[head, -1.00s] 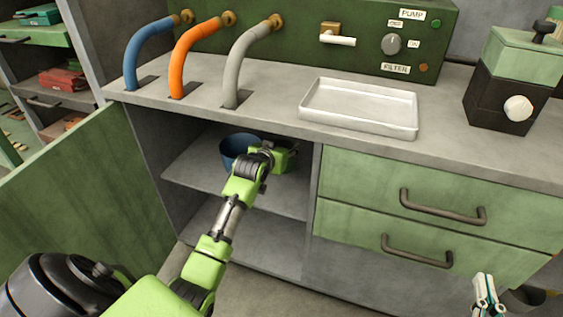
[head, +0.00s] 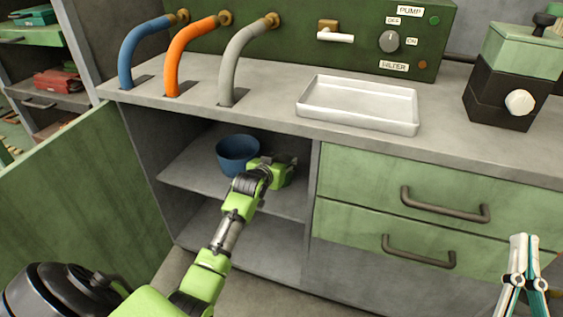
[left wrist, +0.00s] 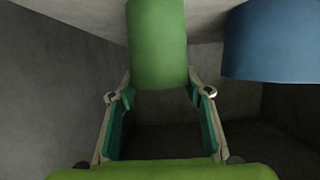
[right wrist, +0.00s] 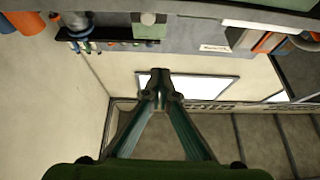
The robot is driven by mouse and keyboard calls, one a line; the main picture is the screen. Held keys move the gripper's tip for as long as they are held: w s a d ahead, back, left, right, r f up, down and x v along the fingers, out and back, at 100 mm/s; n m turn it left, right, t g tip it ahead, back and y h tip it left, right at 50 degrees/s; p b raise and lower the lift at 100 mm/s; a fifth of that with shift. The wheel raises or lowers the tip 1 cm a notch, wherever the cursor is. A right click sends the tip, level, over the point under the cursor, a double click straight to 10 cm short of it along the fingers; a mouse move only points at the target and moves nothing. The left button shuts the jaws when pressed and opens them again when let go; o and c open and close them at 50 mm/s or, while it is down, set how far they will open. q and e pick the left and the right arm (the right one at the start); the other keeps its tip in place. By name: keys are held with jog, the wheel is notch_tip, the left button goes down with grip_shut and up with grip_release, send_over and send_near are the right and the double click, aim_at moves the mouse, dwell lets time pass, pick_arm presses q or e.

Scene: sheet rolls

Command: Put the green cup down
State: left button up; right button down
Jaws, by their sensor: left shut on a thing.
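The green cup (left wrist: 158,45) shows in the left wrist view, between the two fingers of my left gripper (left wrist: 160,97), which is shut on it. Its top end runs out of the picture. In the head view my left gripper (head: 280,172) reaches into the open cabinet at upper-shelf height; I cannot make out the cup there. Whether the cup touches the shelf (head: 190,172) I cannot tell. My right gripper (head: 520,270) is outside the cabinet, in front of the drawers at lower right. Its fingertips meet in the right wrist view (right wrist: 160,82), with nothing between them.
A blue cup (head: 238,152) stands on the same shelf, left of my left gripper; it also shows in the left wrist view (left wrist: 272,42). The cabinet's divider (head: 312,185) is close on the right. An open door (head: 70,190) stands at left. A white tray (head: 360,122) lies on the counter.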

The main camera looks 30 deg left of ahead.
pick_arm(q)
jog(key=o, duration=1.7)
jog(key=shift+f, duration=0.1)
jog(key=shift+c, duration=0.2)
jog(key=shift+s, duration=0.1)
jog(key=p+v, duration=0.4)
jog(key=v, duration=0.8)
pick_arm(e)
jog(key=s+d+f+g+h, duration=0.1)
jog(key=f+g, duration=0.4)
jog(key=f, duration=0.5)
jog(key=s+d+f+g+h, duration=0.1)
jog(key=d+f+g+h, duration=0.1)
jog(key=f+g, duration=0.4)
notch_tip(320, 180, down, 5)
jog(key=shift+s+d+f+m+g+h, duration=0.2)
jog(key=shift+s+d+m+g+h, duration=0.1)
jog(key=shift+h, duration=0.2)
